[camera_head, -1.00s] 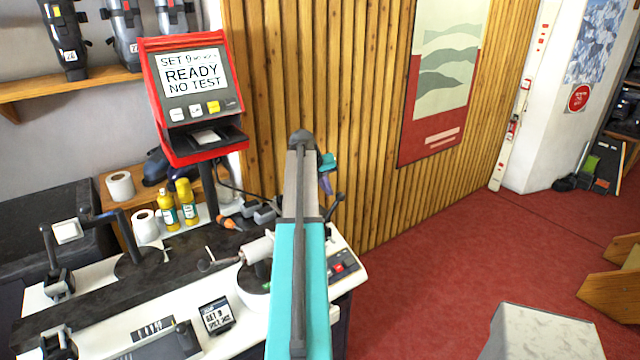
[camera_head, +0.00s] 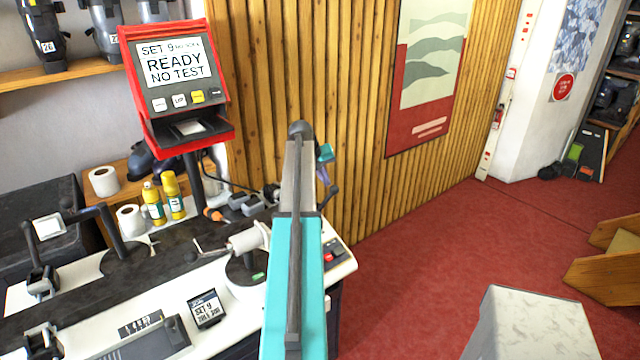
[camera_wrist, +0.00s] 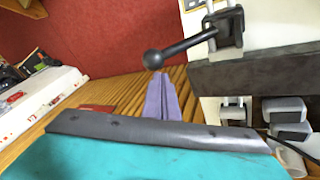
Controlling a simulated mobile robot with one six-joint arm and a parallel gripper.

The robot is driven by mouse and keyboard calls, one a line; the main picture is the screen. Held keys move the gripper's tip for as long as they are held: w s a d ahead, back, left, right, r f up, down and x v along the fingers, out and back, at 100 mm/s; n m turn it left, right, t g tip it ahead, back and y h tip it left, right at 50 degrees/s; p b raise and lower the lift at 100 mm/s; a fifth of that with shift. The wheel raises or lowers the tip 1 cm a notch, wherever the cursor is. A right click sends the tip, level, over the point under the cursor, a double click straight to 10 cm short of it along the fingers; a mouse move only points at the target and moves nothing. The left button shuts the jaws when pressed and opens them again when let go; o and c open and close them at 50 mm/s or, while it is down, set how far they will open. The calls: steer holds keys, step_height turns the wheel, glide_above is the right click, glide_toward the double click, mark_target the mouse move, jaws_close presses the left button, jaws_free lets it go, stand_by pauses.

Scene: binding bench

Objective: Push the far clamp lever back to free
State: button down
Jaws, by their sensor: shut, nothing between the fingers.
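The dark clamp lever with a round ball knob (camera_wrist: 153,60) shows in the wrist view, its arm running right to a dark clamp bracket (camera_wrist: 224,28) on the white bench edge. In the head view a dark lever (camera_head: 333,189) stands just right of my arm, its foot hidden. My gripper shows as two purple fingers (camera_wrist: 158,76) in the wrist view, shut and empty. Their tips are just below the ball knob; I cannot tell whether they touch it. In the head view my gripper (camera_head: 323,176) is partly hidden behind my teal and grey arm.
A red test machine (camera_head: 178,85) stands behind the bench, left of my arm. Bottles (camera_head: 173,195), a paper roll (camera_head: 131,220) and other clamps (camera_head: 42,283) are on the left. A slatted wood wall (camera_head: 350,110) is behind. Open red floor (camera_head: 430,250) lies right.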

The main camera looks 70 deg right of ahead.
steer(key=shift+s+d+f, duration=0.15)
steer(key=shift+d, duration=0.1)
stand_by(0.3)
steer(key=w+d+b+v, duration=0.1)
steer(key=b+v, duration=0.1)
steer(key=v, duration=1)
steer(key=shift+w+r, duration=0.4)
steer(key=shift+r, duration=0.1)
stand_by(0.4)
